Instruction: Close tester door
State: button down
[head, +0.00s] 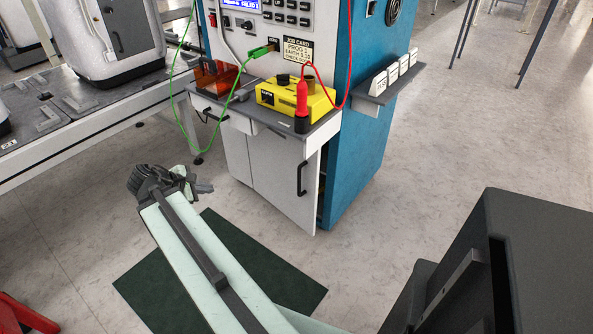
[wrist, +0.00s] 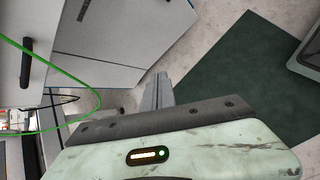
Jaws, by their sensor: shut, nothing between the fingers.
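The tester is a blue and white cabinet (head: 357,130) in the head view. Its right lower door (head: 280,175) is white with a black vertical handle (head: 302,178). The door stands slightly ajar, with a dark gap along its right edge. A white panel (wrist: 125,40) of the cabinet shows at the top of the wrist view. My gripper (head: 205,187) is in front and to the left of the cabinet, apart from the door, above the floor. Its fingers (wrist: 157,88) are shut and empty.
A dark green mat (head: 165,285) lies on the floor under my arm. A green cable (head: 175,90) hangs at the cabinet's left. The ledge holds a yellow instrument (head: 295,100) and a red probe (head: 302,97). A workbench (head: 90,125) stands left.

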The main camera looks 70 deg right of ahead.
jog(key=shift+s+d+f+n+g+h+b, duration=0.1)
jog(key=shift+s+d+n+g+h+b, duration=0.85)
jog(key=shift+s+d, duration=3.1)
jog(key=shift+s+d+f+n+g+h+b, duration=0.15)
jog(key=shift+s+d+n+g+h+b, duration=0.35)
jog(key=shift+s+d+n+b, duration=3.25)
jog(key=shift+s+d+f+m+g+h+p, duration=0.1)
jog(key=shift+s+d+m+g+h+p, duration=1.2)
jog(key=shift+d, duration=5.4)
jog(key=shift+s+m+t+y+b, duration=0.35)
jog(key=shift+s+m+t+y, duration=0.1)
jog(key=shift+s+t, duration=0.25)
jog(key=shift+w, duration=0.15)
